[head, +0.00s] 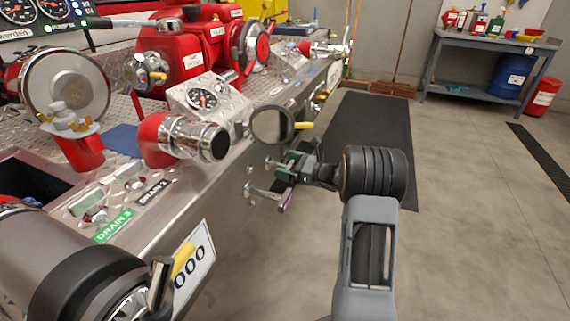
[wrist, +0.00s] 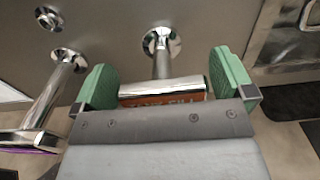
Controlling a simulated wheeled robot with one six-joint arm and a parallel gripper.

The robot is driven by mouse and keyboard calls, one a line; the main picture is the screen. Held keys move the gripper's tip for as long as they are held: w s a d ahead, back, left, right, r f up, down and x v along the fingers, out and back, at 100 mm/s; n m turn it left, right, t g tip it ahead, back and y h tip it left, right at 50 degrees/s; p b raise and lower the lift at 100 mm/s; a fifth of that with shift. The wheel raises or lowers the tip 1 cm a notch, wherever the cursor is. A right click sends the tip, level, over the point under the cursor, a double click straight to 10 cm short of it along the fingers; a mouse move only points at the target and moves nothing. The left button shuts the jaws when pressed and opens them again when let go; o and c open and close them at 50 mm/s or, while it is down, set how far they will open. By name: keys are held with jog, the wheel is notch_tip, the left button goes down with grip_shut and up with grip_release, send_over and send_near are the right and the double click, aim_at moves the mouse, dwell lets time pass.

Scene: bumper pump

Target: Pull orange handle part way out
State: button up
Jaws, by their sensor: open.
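The orange handle (wrist: 162,88) shows in the wrist view as a chrome T-bar with an orange label strip. It sits on a chrome rod that runs to a round collar on the steel panel. My gripper (wrist: 165,80) is open, with one green finger beyond each end of the bar. The bar lies between the fingers, and I see small gaps at both ends. My gripper's palm edge hides the lower part of the label. In the head view my gripper (head: 290,168) is at the panel's side, and I cannot make out the orange handle there.
A purple-marked chrome handle (wrist: 25,142) sticks out to the left of my gripper; it also shows in the head view (head: 286,201). A bare round fitting (wrist: 48,17) is on the panel at upper left.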

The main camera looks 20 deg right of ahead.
jog(key=p+v, duration=0.3)
jog(key=v, duration=0.9)
jog(key=shift+s+d, duration=0.25)
